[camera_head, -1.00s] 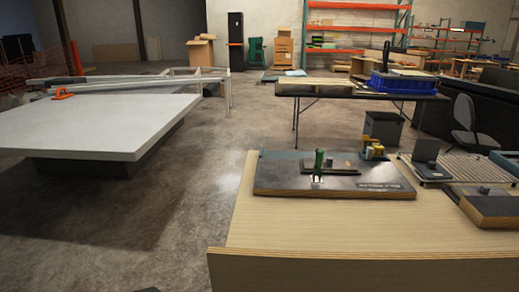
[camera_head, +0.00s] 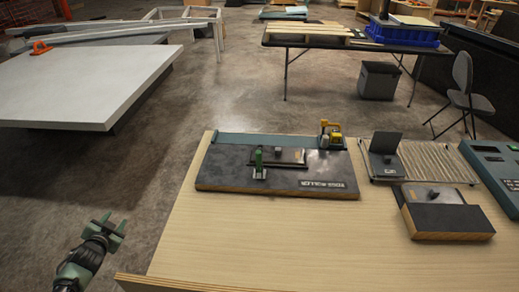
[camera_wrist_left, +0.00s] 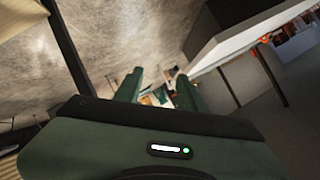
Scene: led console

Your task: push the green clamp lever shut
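The green clamp lever (camera_head: 258,158) stands upright on a dark board (camera_head: 225,170) with a wooden edge, on the light wood table. A small dark plate (camera_head: 290,156) lies beside the lever on the board. My left gripper (camera_head: 108,224) is in the lower left of the head view, off the table's left edge and well apart from the lever. Its two green fingers (camera_wrist_left: 158,85) stand apart with nothing between them in the left wrist view, which shows floor and no lever. My right gripper is not in view.
A yellow clamp (camera_head: 330,135) sits at the board's back right corner. To the right are a slatted tray (camera_head: 435,163), a dark block on wood (camera_head: 446,220) and a teal console (camera_head: 496,172). The table's front (camera_head: 300,255) is clear. A white table (camera_head: 85,90) stands far left.

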